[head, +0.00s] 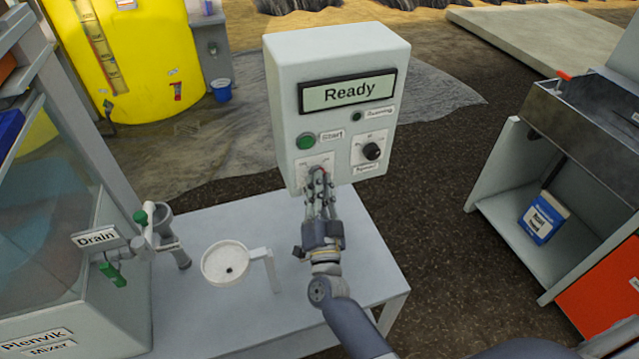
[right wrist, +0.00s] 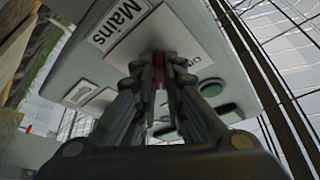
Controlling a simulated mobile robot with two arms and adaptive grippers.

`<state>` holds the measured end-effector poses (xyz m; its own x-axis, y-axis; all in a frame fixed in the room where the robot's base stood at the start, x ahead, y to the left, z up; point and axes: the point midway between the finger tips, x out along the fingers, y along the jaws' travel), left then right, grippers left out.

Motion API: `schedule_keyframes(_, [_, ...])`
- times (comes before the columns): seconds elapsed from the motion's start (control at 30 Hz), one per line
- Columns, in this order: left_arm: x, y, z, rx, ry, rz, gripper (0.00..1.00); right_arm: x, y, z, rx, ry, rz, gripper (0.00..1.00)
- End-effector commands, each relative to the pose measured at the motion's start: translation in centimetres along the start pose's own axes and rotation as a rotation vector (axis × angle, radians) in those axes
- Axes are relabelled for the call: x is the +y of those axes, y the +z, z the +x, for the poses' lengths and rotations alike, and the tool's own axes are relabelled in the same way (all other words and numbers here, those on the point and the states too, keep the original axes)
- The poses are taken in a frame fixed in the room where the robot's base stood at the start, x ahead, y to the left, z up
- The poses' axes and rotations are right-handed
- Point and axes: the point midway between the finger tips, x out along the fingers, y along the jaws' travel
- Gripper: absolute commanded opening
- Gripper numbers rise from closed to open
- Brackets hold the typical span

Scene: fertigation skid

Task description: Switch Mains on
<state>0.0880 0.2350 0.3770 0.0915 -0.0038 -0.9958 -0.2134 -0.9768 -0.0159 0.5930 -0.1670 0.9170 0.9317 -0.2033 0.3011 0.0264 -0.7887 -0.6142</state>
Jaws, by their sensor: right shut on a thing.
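The white control box (head: 285,110) stands at the back of the grey table, and its display (head: 347,92) reads "Ready". The Mains switch plate is at the box's lower left in the head view, mostly behind my right gripper (head: 318,178). In the right wrist view the Mains label (right wrist: 118,25) is clear, and the red switch handle (right wrist: 160,60) sits between the fingertips of my right gripper (right wrist: 162,75). The gripper is shut on this handle. The fingers hide most of the handle, so I cannot tell its position. My left gripper is not in view.
Above the switch are a green Start button (head: 305,141) and a dark round lamp (head: 356,117); a black Speed knob (head: 372,151) is to the right. A white cup-like holder (head: 226,262) and the Drain valve (head: 140,217) stand left of my arm.

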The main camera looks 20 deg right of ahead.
Motion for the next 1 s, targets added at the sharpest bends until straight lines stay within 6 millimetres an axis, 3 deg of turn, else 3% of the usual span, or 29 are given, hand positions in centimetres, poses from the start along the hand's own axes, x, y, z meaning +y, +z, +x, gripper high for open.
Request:
schedule_keyframes(0.3, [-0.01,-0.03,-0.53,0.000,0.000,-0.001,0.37,-0.29,-0.34,0.23,0.007,0.042,0.110,0.00])
schedule_keyframes(0.83, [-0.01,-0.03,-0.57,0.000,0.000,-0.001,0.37,-0.31,-0.36,0.26,0.008,0.050,0.133,0.00])
schedule_keyframes(0.93, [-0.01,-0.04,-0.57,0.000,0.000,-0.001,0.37,-0.31,-0.36,0.27,0.008,0.050,0.132,0.28])
schedule_keyframes(1.0, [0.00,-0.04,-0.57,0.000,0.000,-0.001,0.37,-0.29,-0.36,0.26,0.008,0.050,0.132,0.30])
